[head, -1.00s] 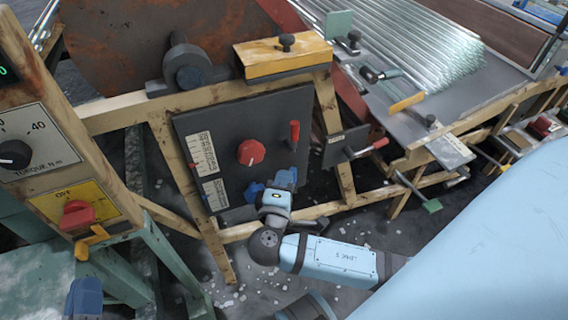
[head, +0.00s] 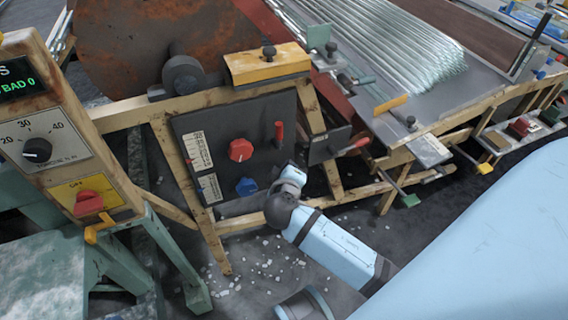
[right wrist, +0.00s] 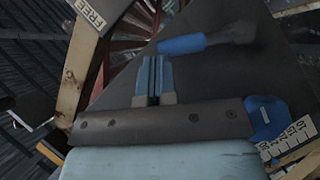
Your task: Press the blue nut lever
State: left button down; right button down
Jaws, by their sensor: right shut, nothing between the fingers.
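A lever with a blue handle (right wrist: 195,43) shows in the right wrist view on the dark panel, just beyond my fingertips. My right gripper (right wrist: 153,62) is shut and empty, its tips pointing towards the handle with a small apparent gap; contact cannot be told. In the head view my right gripper (head: 291,176) is at the panel's lower right corner and hides that lever. A blue knob (head: 246,187) sits left of it on the panel (head: 215,130); it also shows in the right wrist view (right wrist: 265,118). My left gripper is not in view.
The panel also carries a red knob (head: 240,150) and a red-handled lever (head: 279,132). A second red-handled lever (head: 357,146) is to the right. A control box (head: 60,150) stands at left, and glass tubes (head: 380,45) lie at the top.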

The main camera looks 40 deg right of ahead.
pick_arm(q)
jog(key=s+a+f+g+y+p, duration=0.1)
jog(key=p, duration=0.2)
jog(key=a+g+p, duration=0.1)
jog(key=p, duration=0.3)
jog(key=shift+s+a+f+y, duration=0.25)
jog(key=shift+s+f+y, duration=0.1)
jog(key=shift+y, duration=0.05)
pick_arm(e)
jog(key=d+m+y, duration=0.1)
jog(key=d+f+m+y, duration=0.1)
jog(key=d+m+y, duration=0.1)
jog(key=d+f+m+y, duration=0.1)
jog(key=shift+s+d+f+y, duration=0.15)
jog(key=shift+s+d+y, duration=0.15)
jog(key=shift+y, duration=0.1)
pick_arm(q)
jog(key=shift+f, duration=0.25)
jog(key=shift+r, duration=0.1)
